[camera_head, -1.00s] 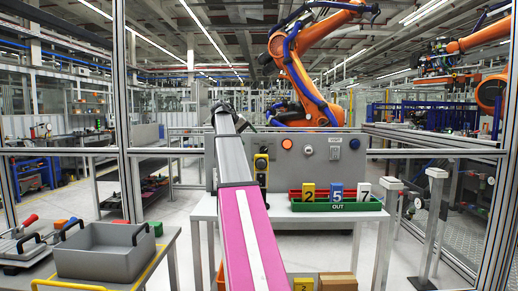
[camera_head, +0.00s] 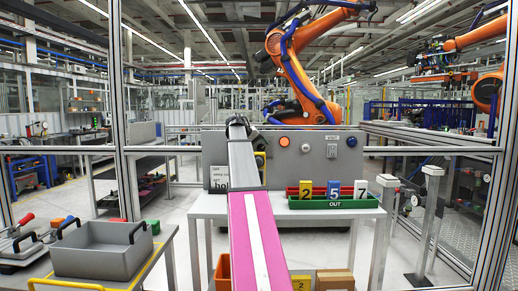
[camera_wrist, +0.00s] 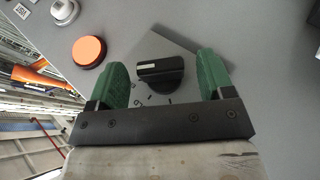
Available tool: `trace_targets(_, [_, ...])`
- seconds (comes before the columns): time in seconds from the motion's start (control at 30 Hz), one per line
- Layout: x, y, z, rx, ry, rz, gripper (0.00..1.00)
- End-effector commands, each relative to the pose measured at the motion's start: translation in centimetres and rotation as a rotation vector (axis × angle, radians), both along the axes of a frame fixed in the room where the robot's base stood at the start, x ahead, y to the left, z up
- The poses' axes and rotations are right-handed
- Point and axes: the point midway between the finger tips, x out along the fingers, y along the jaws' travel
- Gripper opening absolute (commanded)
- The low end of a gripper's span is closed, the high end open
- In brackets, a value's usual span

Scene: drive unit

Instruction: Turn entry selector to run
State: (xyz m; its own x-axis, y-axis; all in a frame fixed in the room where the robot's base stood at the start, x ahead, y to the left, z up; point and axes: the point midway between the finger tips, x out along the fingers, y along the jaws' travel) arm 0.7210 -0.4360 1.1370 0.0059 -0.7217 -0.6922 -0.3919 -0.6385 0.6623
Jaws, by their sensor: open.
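The black selector knob (camera_wrist: 160,72) is on the grey panel in the wrist view, with a pale line on its bar-shaped grip. My gripper (camera_wrist: 164,80) is open, its two green fingers on either side of the knob with gaps between. I cannot tell how deep the fingertips reach. Small dark marks lie around the knob, too small to read. In the head view my arm hides the knob and my fingers; the grey panel (camera_head: 310,165) stands behind it.
An orange round button (camera_wrist: 88,52) is near the left finger; it also shows in the head view (camera_head: 284,141).

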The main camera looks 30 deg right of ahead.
Motion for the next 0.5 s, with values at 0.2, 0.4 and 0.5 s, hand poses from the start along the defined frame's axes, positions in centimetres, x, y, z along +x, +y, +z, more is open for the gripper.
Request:
trace_targets(0.2, [0.02, -0.09, -0.11, 0.0, -0.001, 0.001, 0.74])
trace_targets(0.4, [0.02, -0.08, -0.1, 0.0, 0.0, 0.0, 0.32])
trace_targets(0.5, [0.02, -0.08, -0.09, 0.0, 0.0, 0.0, 0.25])
